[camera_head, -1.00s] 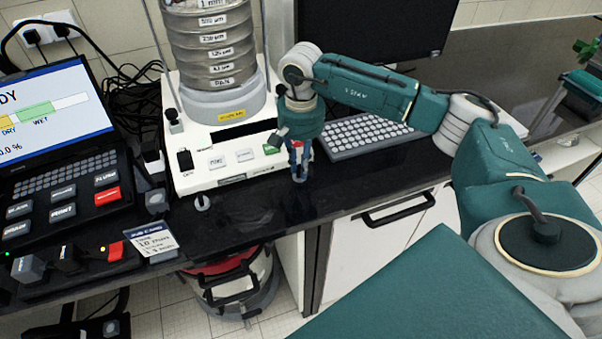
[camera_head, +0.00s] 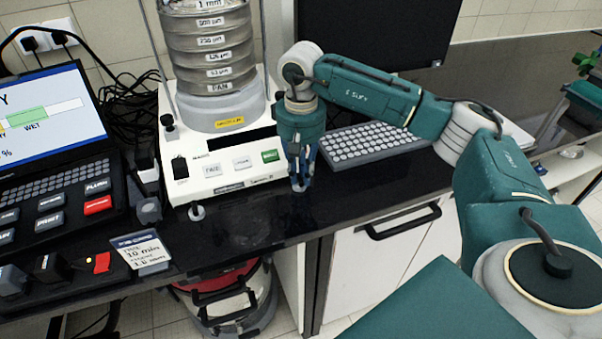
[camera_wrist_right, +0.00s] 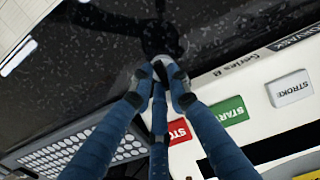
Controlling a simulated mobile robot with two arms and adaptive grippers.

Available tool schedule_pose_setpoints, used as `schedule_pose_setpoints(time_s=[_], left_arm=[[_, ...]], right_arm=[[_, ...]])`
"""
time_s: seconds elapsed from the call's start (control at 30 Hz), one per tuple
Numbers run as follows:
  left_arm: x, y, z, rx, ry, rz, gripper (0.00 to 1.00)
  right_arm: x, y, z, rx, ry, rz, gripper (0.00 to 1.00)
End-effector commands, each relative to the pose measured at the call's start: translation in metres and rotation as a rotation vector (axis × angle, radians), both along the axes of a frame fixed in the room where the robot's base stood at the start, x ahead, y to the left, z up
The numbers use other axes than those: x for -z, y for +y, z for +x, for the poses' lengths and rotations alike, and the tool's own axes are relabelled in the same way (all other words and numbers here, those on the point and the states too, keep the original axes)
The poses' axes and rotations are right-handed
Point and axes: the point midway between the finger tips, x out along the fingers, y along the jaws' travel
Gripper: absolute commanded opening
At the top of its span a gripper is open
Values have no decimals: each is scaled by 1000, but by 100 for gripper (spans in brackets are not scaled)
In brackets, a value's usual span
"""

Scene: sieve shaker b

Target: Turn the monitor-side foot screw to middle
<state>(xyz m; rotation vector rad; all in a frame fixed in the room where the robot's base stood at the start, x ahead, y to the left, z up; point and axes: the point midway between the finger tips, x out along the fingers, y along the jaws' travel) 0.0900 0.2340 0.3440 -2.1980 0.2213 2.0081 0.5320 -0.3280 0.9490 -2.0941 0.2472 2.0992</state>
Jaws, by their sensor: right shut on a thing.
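The sieve shaker (camera_head: 232,180) stands on the black bench, with its sieve stack on a white base. Its monitor-side foot screw (camera_head: 299,189) is at the front right corner, mostly hidden by my fingers. My right gripper (camera_head: 300,182) points down and is shut on this screw. In the right wrist view the fingertips (camera_wrist_right: 163,78) close around a pale grey piece of the screw (camera_wrist_right: 160,62). How far the screw is turned cannot be told. The other front foot screw (camera_head: 197,212) stands free at the left corner. My left gripper is not in view.
A keyboard (camera_head: 370,143) lies right of the gripper, before a dark monitor (camera_head: 395,30). A laptop-like panel (camera_head: 50,150), a small sign (camera_head: 140,252) and a red-buttoned box (camera_head: 102,263) are at left. The bench front between the sign and gripper is clear.

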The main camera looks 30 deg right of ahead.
Motion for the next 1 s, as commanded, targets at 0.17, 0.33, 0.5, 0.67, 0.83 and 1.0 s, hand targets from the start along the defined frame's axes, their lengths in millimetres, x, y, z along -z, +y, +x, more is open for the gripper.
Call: schedule_pose_setpoints(time_s=[0.17, 0.33, 0.5, 0.67, 0.83, 1.0], left_arm=[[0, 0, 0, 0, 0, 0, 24], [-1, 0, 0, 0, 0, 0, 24], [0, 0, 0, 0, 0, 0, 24], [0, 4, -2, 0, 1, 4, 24], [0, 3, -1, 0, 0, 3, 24], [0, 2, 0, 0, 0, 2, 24]], right_arm=[[-4, -1, 2, 2, -8, 0, 0], [-4, -1, 2, 3, -9, 0, 22], [-3, -1, 2, 2, -6, 0, 24], [-2, 0, 1, 1, -4, 0, 24], [-18, 0, 2, 1, -6, 1, 24], [-53, 0, 2, 0, -9, 1, 24]])
